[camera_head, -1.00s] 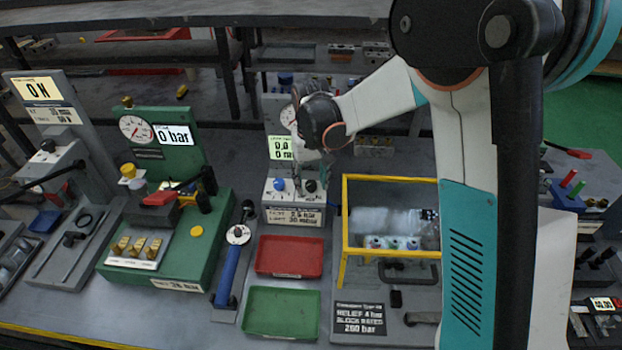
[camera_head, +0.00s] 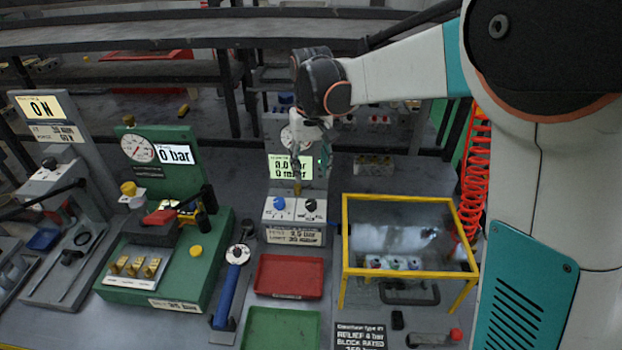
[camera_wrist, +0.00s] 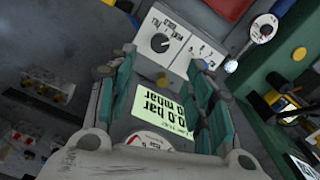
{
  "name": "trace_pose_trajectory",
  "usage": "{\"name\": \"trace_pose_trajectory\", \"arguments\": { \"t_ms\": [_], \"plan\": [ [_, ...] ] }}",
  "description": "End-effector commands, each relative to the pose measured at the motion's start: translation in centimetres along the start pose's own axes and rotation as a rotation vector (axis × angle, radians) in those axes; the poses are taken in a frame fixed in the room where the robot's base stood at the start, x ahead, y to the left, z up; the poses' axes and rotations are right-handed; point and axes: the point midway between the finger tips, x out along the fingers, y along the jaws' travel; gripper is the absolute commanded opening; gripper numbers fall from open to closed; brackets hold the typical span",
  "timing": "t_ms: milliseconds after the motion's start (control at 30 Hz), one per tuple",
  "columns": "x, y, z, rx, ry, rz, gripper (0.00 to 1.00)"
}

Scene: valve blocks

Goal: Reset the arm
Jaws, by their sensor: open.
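My arm reaches in from the right in the head view. My gripper (camera_head: 310,150) hangs near the upright panel with the round gauge and the green-lit display (camera_head: 290,167). In the wrist view my gripper (camera_wrist: 160,85) has its two teal-padded fingers wide apart, with nothing between them. The display (camera_wrist: 160,112) and the knob box (camera_wrist: 175,45) show beyond the fingers. I cannot tell the exact gap between the fingertips and the panel.
A yellow-framed clear box (camera_head: 410,198) stands right of the knob box. A red tray (camera_head: 290,276) and a green tray (camera_head: 281,330) lie in front. A green test stand (camera_head: 165,262) is left, with a blue-handled tool (camera_head: 230,290) beside it. Shelves (camera_head: 150,75) run behind.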

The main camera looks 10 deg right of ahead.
Motion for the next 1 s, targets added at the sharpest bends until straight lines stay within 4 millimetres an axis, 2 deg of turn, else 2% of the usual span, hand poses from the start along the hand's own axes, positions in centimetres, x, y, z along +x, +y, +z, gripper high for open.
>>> {"name": "trace_pose_trajectory", "arguments": {
  "t_ms": [133, 667, 767, 1000],
  "plan": [
    [-0.8, 0.0, 0.0, 0.0, 0.0, 0.0, 0.48],
    [-1.2, 0.2, 0.4, 0.002, 0.009, -0.001, 0.48],
    [-2.1, 0.8, 1.4, 0.008, 0.031, -0.002, 0.48],
    [-5.0, 2.8, 5.5, 0.028, 0.127, -0.006, 0.48]
  ]
}}
